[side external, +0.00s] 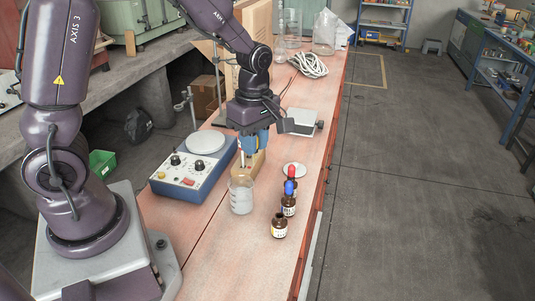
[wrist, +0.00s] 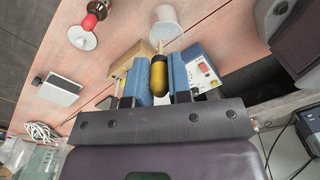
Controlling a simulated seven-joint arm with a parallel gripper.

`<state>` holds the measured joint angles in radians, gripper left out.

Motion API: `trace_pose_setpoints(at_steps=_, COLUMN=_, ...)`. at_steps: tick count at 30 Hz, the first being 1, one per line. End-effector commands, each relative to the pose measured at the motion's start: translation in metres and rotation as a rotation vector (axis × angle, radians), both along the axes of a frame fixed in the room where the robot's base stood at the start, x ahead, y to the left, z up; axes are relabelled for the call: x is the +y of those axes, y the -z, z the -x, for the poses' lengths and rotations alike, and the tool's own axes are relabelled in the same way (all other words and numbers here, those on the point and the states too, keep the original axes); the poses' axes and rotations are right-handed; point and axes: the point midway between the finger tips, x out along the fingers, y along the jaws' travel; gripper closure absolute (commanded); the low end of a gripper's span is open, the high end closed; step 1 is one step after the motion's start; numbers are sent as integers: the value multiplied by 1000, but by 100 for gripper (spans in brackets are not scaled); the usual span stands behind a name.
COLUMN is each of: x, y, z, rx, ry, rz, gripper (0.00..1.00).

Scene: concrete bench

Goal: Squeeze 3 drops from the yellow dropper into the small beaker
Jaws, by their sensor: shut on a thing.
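The yellow dropper's bulb (wrist: 158,76) is between the blue fingers of my gripper (wrist: 158,82) in the wrist view, and the fingers are shut on it. Its thin tip points toward the small beaker (wrist: 166,22). In the side view my gripper (side external: 254,141) is just above and behind the beaker (side external: 241,196), which stands upright on the bench. A thin pale tube (side external: 241,157) shows above the beaker's rim. I cannot tell whether the tip is inside the rim. The bulb is hidden in the side view, and no drop is visible.
A wooden block (side external: 257,165) stands behind the beaker, and a blue hotplate (side external: 188,180) is left. A small scale (side external: 305,121) stands behind.

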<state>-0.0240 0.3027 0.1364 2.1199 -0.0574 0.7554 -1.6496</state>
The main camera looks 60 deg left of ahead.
Motion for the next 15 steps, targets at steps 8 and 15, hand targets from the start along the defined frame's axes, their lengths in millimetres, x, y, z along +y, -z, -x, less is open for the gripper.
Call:
trace_pose_setpoints(at_steps=8, x=39, y=25, z=23, rx=-20, ry=-241, rz=-6, gripper=88)
trace_pose_setpoints(at_steps=15, x=39, y=40, z=21, rx=-29, ry=-251, rz=-7, gripper=88)
